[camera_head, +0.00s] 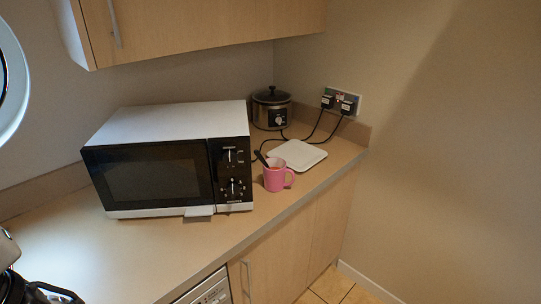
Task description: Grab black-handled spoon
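A black handle (261,158), which looks like the spoon's, sticks up out of a pink mug (274,179) and leans to the left. The rest of the spoon is hidden inside the mug. The mug stands upright on the counter, just right of the microwave, with its handle to the right. Dark parts at the lower left corner look like my gripper (50,294), cut off by the frame edge. It is far to the left of the mug, and its fingertips cannot be made out.
A white and black microwave (165,165) stands left of the mug. A white flat board (298,154) lies behind the mug, with a slow cooker (271,108) and cables (318,126) beyond. Cabinets (200,25) hang above. The counter (110,255) is clear in front of the microwave.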

